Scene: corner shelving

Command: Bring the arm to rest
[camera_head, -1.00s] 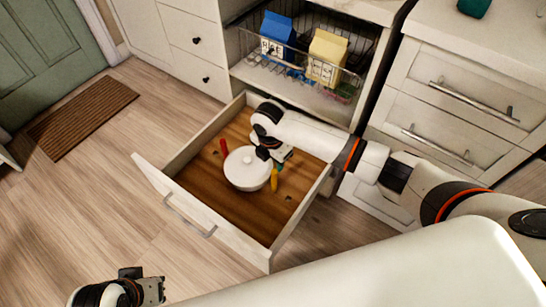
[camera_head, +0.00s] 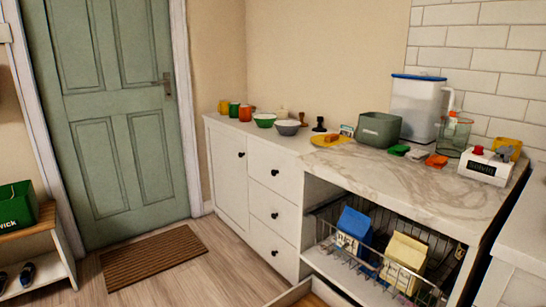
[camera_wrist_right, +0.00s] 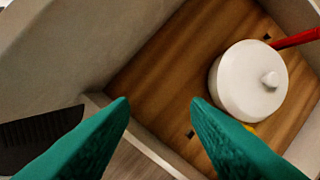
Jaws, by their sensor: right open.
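My right gripper (camera_wrist_right: 160,105) shows in the right wrist view as two green fingers spread wide apart with nothing between them. Below and beyond it is the open drawer, its wooden floor (camera_wrist_right: 165,65) bare in the middle. A white lidded pot (camera_wrist_right: 242,88) with a red handle (camera_wrist_right: 296,39) sits in the drawer to the right of the fingers, apart from them. In the head view only the drawer's corner (camera_head: 290,296) shows at the bottom edge. Neither arm is in the head view, and my left gripper is not seen.
The marble counter (camera_head: 400,180) carries bowls, cups, a grey-green bin (camera_head: 378,130) and a clear container (camera_head: 416,105). Below it, a wire basket holds a blue carton (camera_head: 352,228) and a yellow carton (camera_head: 403,260). The floor near the brown mat (camera_head: 153,258) is clear.

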